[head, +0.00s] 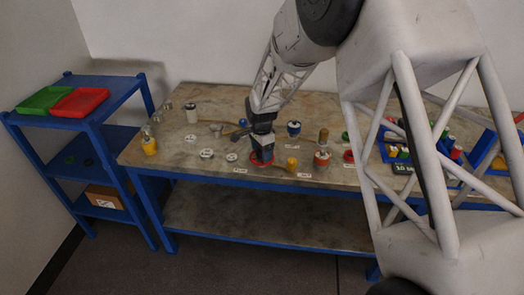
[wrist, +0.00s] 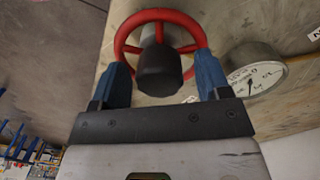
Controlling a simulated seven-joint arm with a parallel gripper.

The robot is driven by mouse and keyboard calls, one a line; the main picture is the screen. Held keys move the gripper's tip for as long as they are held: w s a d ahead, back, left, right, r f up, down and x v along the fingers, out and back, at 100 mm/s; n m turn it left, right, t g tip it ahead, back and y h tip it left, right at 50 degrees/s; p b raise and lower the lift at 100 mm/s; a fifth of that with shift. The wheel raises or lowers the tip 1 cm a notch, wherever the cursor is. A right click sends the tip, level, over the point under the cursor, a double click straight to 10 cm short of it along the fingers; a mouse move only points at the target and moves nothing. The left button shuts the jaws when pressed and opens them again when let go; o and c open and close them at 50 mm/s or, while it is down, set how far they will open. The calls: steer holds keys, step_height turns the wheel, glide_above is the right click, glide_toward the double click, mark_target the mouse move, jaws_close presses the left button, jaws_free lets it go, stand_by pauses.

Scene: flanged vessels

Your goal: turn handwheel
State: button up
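The red handwheel (wrist: 158,16) is at the top middle of the wrist view, with spokes and a dark round hub (wrist: 159,68) at its centre. My gripper (wrist: 162,62) has its two blue fingers spread wide, one at the left side and one at the right side of the wheel's rim. The fingertips overlap the rim in this view, and I cannot tell if they press on it. In the head view my gripper (head: 262,150) points down onto the red handwheel (head: 262,162) on the bench, hiding most of it.
A round white gauge (wrist: 257,72) lies close to the right finger in the wrist view. The bench (head: 190,170) holds several small fittings, including a yellow one (head: 292,164) just right of the wheel. A blue shelf (head: 95,117) with green and red trays stands left.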

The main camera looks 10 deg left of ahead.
steer(key=shift+r, duration=0.1)
steer(key=shift+w+a+r, duration=0.1)
steer(key=shift+r, duration=3.7)
steer(key=shift+r, duration=0.1)
steer(key=shift+d+r, duration=0.2)
steer(key=shift+d, duration=0.05)
steer(key=s+d+r+n+t, duration=0.1)
steer(key=s+d+r+n, duration=0.3)
steer(key=s+d+r, duration=1.3)
steer(key=s+d+n, duration=0.2)
steer(key=s+d, duration=0.2)
steer(key=s, duration=0.4)
steer(key=s+d+r+n+t, duration=0.1)
steer(key=s+d, duration=0.3)
steer(key=s, duration=0.5)
steer(key=s+d+n+t, duration=0.1)
steer(key=s+d+n, duration=0.2)
steer(key=s, duration=0.6)
steer(key=shift+s+d+r, duration=0.15)
steer(key=shift+d+r, duration=0.1)
steer(key=shift+d, duration=0.8)
